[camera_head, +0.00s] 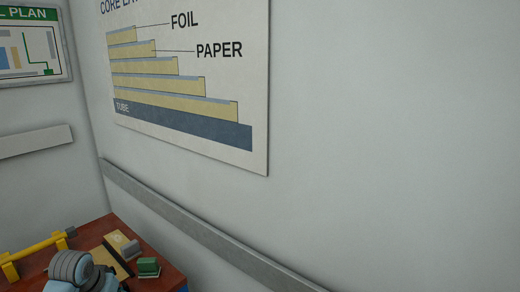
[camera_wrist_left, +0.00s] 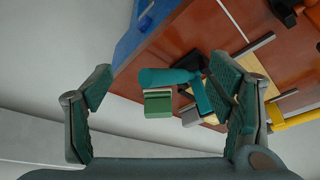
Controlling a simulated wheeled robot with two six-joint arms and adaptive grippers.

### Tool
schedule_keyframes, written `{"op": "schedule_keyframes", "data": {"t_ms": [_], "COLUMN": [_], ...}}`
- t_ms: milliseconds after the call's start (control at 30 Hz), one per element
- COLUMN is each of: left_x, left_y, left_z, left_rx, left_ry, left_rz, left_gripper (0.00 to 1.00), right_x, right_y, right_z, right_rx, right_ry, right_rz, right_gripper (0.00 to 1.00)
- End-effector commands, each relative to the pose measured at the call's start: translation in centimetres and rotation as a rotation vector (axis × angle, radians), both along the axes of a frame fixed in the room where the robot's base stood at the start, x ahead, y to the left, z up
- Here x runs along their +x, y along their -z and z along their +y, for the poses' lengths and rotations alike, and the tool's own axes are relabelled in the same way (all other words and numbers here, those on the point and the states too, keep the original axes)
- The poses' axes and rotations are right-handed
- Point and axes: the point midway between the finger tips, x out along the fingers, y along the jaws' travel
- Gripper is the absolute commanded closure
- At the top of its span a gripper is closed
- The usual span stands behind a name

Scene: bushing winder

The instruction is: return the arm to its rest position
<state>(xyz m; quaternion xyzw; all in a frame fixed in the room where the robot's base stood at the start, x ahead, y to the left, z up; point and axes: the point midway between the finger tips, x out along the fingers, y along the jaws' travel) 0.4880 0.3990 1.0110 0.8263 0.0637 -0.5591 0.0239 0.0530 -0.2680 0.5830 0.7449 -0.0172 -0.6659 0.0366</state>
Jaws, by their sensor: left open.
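My left gripper (camera_wrist_left: 167,67) is open in the left wrist view, with its two teal-padded fingers wide apart and nothing held between them. Beyond the fingers lie a green block (camera_wrist_left: 158,104) and a teal tool-like thing (camera_wrist_left: 170,78) with a round body. Both appear apart from the fingers. In the head view a grey and light-blue arm part shows at the bottom left, but the gripper's fingers cannot be made out there. My right gripper is in neither view.
A red-brown table (camera_head: 165,283) fills the lower left corner, with a yellow bar (camera_head: 38,252) and the green block (camera_head: 148,268) on it. A blue piece (camera_wrist_left: 140,28) shows along the table in the wrist view. A wall with a poster (camera_head: 190,100) and grey rail stands behind.

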Motion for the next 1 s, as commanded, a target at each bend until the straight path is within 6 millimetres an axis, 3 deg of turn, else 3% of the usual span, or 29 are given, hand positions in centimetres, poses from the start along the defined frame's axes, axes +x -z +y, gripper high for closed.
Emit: {"op": "schedule_keyframes", "data": {"t_ms": [267,367,500,700,1000], "left_x": [-3.3,-5.3,-9.1,-15.4,-25.6], "left_y": [4.2,6.2,8.9,11.3,11.3], "left_z": [-3.1,-4.8,-7.5,-11.0,-14.8], "left_rx": [0.036,0.049,0.062,0.068,0.062], "left_ry": [0.068,0.103,0.152,0.2,0.209], "left_rz": [0.026,0.037,0.05,0.058,0.064], "left_gripper": [0.25,0.25,0.25,0.25,0.25], "right_x": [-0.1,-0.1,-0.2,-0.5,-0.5], "right_y": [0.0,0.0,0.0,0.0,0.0], "right_z": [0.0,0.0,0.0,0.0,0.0], "right_rx": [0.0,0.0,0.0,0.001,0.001], "right_ry": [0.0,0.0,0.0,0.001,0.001], "right_rz": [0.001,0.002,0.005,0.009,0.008], "right_gripper": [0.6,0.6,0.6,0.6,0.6]}}
